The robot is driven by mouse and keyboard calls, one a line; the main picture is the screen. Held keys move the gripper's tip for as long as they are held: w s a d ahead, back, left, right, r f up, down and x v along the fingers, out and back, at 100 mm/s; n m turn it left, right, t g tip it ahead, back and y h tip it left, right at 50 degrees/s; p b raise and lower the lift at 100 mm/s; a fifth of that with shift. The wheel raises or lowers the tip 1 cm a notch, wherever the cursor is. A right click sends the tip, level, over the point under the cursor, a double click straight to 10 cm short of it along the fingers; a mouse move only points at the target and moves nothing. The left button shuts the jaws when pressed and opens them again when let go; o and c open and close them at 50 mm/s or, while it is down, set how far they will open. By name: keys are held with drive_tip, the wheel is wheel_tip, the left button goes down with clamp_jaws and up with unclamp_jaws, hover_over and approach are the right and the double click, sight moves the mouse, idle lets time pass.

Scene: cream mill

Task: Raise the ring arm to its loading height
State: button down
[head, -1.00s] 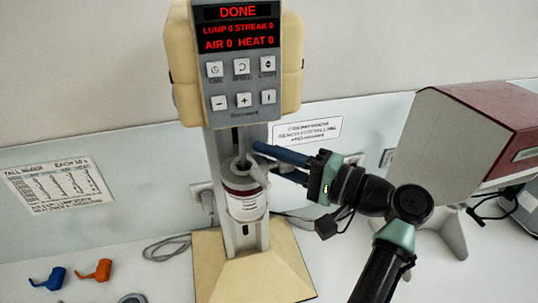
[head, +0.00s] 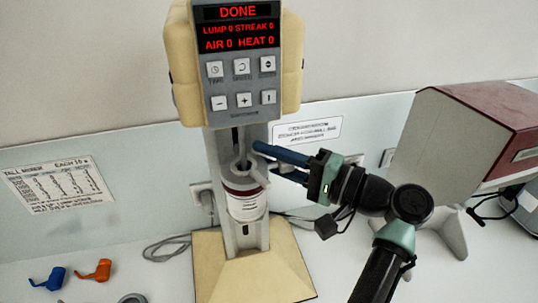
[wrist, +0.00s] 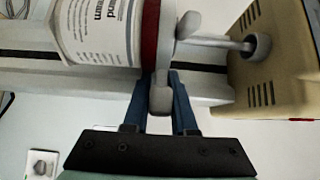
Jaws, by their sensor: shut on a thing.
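The cream-and-grey mixing machine (head: 283,50) stands at the centre in the head view, with a red display reading DONE. Its grey ring arm (head: 243,176) sits partway up the column and holds a white labelled jar (head: 247,207) with a dark red band. My gripper (head: 268,158) reaches in from the right, level with the ring. In the wrist view its two blue fingers (wrist: 161,85) are shut on a grey tab (wrist: 161,101) of the ring arm, beside the red band. A grey shaft (wrist: 218,42) runs between the jar's open end and the machine head.
A red-and-beige machine (head: 470,130) stands at the right behind my arm. Blue (head: 50,279) and orange (head: 96,270) small parts lie at the lower left. A grey cable (head: 165,246) lies beside the machine's base (head: 215,285).

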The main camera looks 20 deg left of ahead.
wheel_tip(320, 180, up, 4)
drive_tip(key=shift+f+p, duration=0.1)
drive_tip(key=shift+p, duration=0.75)
drive_tip(key=c, duration=0.7)
unclamp_jaws()
drive_tip(key=shift+f, duration=0.1)
drive_tip(key=shift+d, duration=0.15)
drive_tip(key=d+b, duration=0.2)
drive_tip(key=d, duration=0.2)
drive_tip(key=s+d+b, duration=0.1)
drive_tip(key=d, duration=0.3)
drive_tip(key=s+d+b, duration=0.1)
drive_tip(key=d+b, duration=0.1)
drive_tip(key=d, duration=0.2)
drive_tip(key=shift+s+d+b, duration=0.2)
drive_tip(key=shift+d+b, duration=0.05)
drive_tip(key=shift+b, duration=0.1)
